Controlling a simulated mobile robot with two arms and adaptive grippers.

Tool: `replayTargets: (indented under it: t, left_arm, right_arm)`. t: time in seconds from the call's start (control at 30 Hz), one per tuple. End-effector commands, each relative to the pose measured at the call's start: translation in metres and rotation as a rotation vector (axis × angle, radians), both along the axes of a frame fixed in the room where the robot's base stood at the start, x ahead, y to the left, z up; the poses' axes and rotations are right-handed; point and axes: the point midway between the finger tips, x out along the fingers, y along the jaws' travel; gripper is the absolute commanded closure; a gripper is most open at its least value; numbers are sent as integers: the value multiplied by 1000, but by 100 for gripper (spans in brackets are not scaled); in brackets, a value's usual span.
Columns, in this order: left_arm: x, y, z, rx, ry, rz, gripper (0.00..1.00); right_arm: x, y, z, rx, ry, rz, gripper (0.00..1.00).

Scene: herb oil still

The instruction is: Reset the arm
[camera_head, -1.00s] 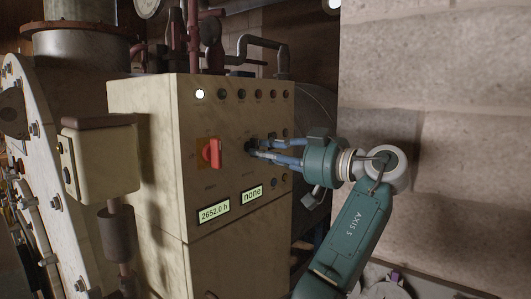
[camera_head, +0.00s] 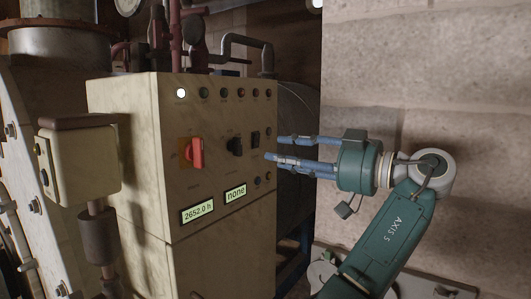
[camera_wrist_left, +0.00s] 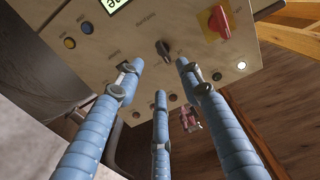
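My left gripper (camera_head: 276,149), green with blue fingers, is to the right of the cream control box (camera_head: 140,120) in the head view. Its fingers point at the box front, apart from it, with a gap to the black rotary knob (camera_head: 235,146). In the left wrist view the three fingers (camera_wrist_left: 160,85) are spread and hold nothing. The black knob (camera_wrist_left: 163,48) shows beyond their tips. A red rotary switch (camera_head: 196,152) sits left of the black knob, and it also shows in the left wrist view (camera_wrist_left: 217,22). My right gripper is not in view.
A lit white lamp (camera_head: 181,93) heads a row of small lamps. Two displays, "2652.0 h" (camera_head: 198,211) and "none" (camera_head: 235,193), sit low on the panel. A stone wall (camera_head: 430,80) stands right of the arm. Pipes (camera_head: 245,42) run behind the box.

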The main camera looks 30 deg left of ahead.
Motion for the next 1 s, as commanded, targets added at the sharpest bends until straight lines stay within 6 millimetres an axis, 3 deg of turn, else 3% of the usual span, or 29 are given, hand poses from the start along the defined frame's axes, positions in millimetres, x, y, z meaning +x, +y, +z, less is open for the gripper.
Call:
replayTargets:
  t: [0.2,0.77,0.87,0.97,1.0]
  left_arm:
    - [-1,-21,0,1,0,0,63]
    - [0,-21,-5,-5,9,-4,63]
    - [8,-14,-32,-36,58,-28,63]
    - [22,-2,-86,-100,154,-83,63]
    - [27,3,-114,-131,202,-113,63]
  right_arm:
    - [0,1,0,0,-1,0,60]
    - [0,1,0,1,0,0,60]
    - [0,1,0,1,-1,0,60]
    - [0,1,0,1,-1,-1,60]
    - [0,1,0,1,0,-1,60]
